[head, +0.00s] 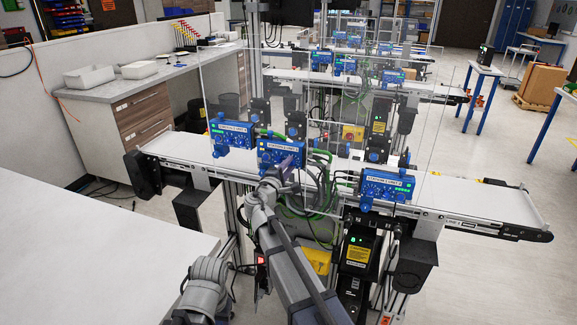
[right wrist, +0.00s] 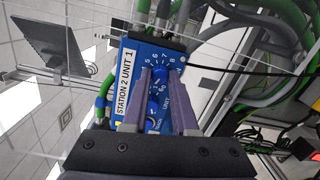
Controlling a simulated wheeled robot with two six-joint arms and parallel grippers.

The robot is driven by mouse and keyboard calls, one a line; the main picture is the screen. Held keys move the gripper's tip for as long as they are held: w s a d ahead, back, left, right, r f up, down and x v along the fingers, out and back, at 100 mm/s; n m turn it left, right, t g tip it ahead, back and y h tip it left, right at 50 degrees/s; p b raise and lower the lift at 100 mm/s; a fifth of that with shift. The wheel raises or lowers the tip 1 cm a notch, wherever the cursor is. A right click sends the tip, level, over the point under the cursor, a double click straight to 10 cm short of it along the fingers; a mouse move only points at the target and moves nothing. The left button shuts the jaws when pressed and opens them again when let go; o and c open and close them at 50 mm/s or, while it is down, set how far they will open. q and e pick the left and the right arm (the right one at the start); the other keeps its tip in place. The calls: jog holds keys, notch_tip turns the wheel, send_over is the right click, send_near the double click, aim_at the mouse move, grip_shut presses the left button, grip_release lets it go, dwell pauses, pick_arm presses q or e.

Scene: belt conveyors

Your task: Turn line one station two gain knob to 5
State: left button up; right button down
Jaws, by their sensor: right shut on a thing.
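A blue control box labelled "STATION 2 UNIT 1" (right wrist: 125,85) fills the middle of the right wrist view. In the head view the middle front blue box (head: 282,153) stands on the near conveyor, in front of my right arm's end. My right gripper (right wrist: 163,78) has its two purple-grey fingers shut on a blue knob (right wrist: 159,77) on the box face. White dial numbers, including 5 to 8, curve around it; the knob's pointer is hidden or too small to read. Another blue knob (right wrist: 152,106) shows between the fingers. The left gripper is out of view.
The near conveyor (head: 490,202) carries more blue boxes, left (head: 231,133) and right (head: 387,187). Green and grey cables (right wrist: 285,55) hang close beside the box. A white table (head: 90,240) stands at left.

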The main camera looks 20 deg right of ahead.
jog(key=m, duration=0.4)
jog(key=shift+m, duration=0.4)
dwell(0.4)
jog(key=c, duration=0.7)
grip_release()
jog(key=shift+p+v, duration=0.45)
jog(key=shift+v, duration=3.45)
jog(key=shift+s+d+r, duration=0.1)
